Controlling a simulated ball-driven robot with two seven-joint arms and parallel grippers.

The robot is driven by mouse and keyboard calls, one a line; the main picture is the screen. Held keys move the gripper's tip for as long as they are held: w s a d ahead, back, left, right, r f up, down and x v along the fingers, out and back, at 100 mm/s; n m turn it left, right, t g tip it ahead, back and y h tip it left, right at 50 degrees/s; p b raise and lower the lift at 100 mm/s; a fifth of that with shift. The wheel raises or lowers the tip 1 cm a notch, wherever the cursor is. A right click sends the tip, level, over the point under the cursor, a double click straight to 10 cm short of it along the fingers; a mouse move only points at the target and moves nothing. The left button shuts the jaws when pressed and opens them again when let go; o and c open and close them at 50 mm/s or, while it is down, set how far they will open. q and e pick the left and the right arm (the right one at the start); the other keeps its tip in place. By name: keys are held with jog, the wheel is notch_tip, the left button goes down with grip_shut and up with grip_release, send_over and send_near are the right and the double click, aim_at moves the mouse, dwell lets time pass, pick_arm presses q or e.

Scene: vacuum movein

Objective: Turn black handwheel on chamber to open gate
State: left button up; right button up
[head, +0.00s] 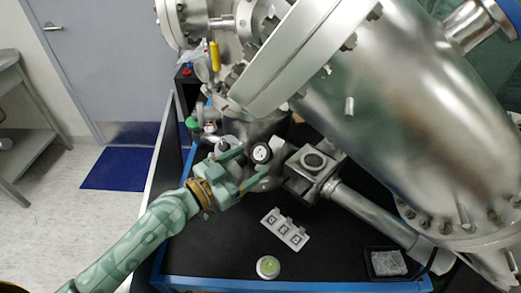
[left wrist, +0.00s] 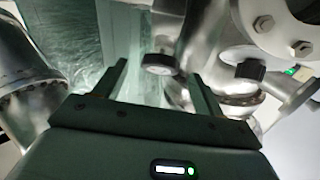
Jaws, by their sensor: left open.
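A round black-rimmed piece with a pale face (head: 261,153), which looks like the black handwheel, sits on the metal chamber (head: 400,90) fittings in the middle of the head view. In the left wrist view a black knob (left wrist: 160,64) shows edge-on, between the lines of my two fingers; a second dark knob (left wrist: 250,70) is to its right. My left gripper (head: 256,161) is open, with a finger on either side of the round piece. I cannot tell whether a finger touches it. The left gripper also shows in the wrist view (left wrist: 158,70). My right gripper is not in view.
A grey square valve block (head: 312,163) and pipe (head: 375,215) stand right of the gripper. A plate with several marked squares (head: 284,229), a small round disc (head: 268,267) and a black tray (head: 386,262) lie on the black table with a blue edge (head: 290,284).

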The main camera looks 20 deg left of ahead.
aim_at(256, 158)
pick_arm(q)
jog(key=x, duration=0.4)
jog(key=shift+w, duration=0.3)
jog(key=shift+w+d+f, duration=0.1)
jog(key=shift+w+d, duration=0.15)
jog(key=shift+w, duration=0.05)
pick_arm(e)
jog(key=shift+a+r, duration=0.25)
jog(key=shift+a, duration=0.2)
pick_arm(q)
jog(key=c, duration=1)
jog(key=shift+o, duration=0.2)
jog(key=n+y+p, duration=0.1)
jog(key=n+p, duration=0.1)
jog(key=n+t+y+p, duration=0.1)
jog(key=p, duration=0.2)
jog(key=shift+r+n+y, duration=0.35)
jog(key=shift+n+y, duration=0.05)
jog(key=shift+f+n+t, duration=0.15)
jog(key=shift+n+t, duration=0.15)
jog(key=shift+f+y, duration=0.15)
jog(key=shift+y, duration=0.15)
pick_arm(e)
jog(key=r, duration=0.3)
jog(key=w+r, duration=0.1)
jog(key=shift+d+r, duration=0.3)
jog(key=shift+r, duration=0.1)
pick_arm(q)
jog(key=o, duration=1)
jog(key=shift+c, duration=0.2)
